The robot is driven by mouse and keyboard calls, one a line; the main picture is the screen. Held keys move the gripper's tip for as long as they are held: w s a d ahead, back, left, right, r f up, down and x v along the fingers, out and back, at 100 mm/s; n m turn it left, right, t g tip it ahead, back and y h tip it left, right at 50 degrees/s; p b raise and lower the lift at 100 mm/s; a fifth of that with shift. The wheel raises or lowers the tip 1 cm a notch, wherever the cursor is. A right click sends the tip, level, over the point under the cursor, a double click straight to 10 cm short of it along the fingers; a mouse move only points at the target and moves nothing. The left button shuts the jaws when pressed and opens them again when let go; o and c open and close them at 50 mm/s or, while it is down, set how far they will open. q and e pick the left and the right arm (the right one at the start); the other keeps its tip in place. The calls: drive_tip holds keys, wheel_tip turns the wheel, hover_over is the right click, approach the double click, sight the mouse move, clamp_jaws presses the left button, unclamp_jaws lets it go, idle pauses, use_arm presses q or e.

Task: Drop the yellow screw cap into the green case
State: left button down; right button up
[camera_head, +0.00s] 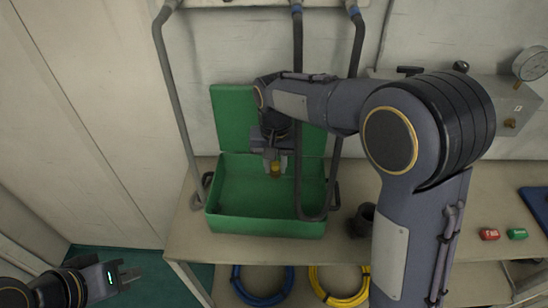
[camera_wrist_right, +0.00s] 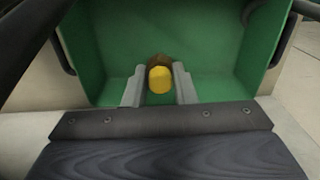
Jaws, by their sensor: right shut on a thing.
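The yellow screw cap (camera_head: 275,170) is held between the fingertips of my right gripper (camera_head: 274,165). In the right wrist view the cap (camera_wrist_right: 160,79) sits between the two grey fingers of the right gripper (camera_wrist_right: 159,84). The green case (camera_head: 265,226) stands open on the bench with its lid raised at the back. The right gripper and cap are over the case's opening; the exact height above its floor is hard to judge. The case also fills the right wrist view (camera_wrist_right: 215,75). My left gripper (camera_head: 124,277) is at the lower left, away from the bench, with its fingers apart and empty.
Red (camera_head: 489,234) and green (camera_head: 517,234) small pieces lie further right. Blue (camera_head: 262,298) and yellow (camera_head: 340,300) hose coils are below the bench top.

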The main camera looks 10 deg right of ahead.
wheel_tip(320, 180, down, 5)
drive_tip(key=b, duration=0.4)
drive_tip(key=shift+f, duration=0.15)
drive_tip(key=o, duration=1.1)
drive_tip(key=shift+c, duration=0.2)
wheel_tip(320, 180, up, 8)
drive_tip(key=shift+f, duration=0.1)
